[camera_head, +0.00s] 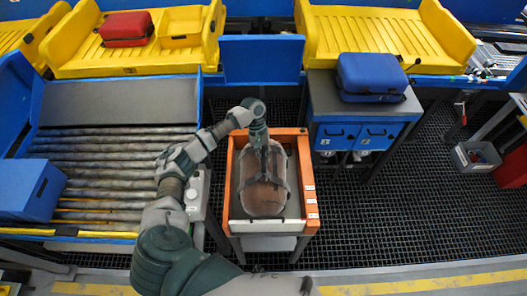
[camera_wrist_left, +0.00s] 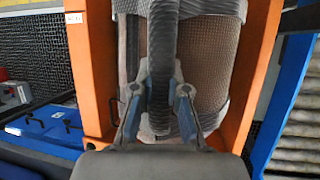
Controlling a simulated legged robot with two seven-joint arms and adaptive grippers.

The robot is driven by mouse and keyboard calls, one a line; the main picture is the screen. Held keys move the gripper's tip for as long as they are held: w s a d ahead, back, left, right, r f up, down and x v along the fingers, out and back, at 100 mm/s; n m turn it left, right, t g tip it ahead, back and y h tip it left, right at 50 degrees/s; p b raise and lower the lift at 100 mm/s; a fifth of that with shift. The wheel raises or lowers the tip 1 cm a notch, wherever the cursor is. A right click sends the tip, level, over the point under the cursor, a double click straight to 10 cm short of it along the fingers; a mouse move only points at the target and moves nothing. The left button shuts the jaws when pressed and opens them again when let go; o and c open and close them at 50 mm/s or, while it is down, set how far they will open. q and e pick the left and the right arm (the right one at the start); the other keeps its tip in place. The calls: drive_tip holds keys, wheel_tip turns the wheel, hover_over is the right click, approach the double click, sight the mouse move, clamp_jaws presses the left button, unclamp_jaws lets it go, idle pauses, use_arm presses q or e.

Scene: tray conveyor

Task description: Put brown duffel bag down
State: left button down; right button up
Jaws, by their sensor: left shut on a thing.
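The brown duffel bag (camera_head: 262,196) with grey ends lies within the orange-framed stand (camera_head: 305,182) in the head view. It also shows in the left wrist view (camera_wrist_left: 212,65), between the stand's orange sides (camera_wrist_left: 92,75). My left gripper (camera_head: 265,150) is over the far half of the bag. In the left wrist view, my left gripper (camera_wrist_left: 160,98) is shut on the bag's dark strap. The bag's underside is hidden, so I cannot tell whether it rests on the stand. My right gripper is not in view.
A roller conveyor (camera_head: 110,175) with a blue box (camera_head: 28,190) is on the left. A blue cabinet (camera_head: 355,135) bearing a blue suitcase (camera_head: 371,76) stands to the right. Yellow trays (camera_head: 385,35) line the back; one holds a red suitcase (camera_head: 126,28). Dark grated floor (camera_head: 400,215) is open at right.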

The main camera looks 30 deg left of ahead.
use_arm(q)
drive_tip(key=c, duration=1.2)
unclamp_jaws()
drive_tip(key=shift+f, duration=0.1)
drive_tip(key=b+v, duration=0.1)
drive_tip(key=v, duration=1.1)
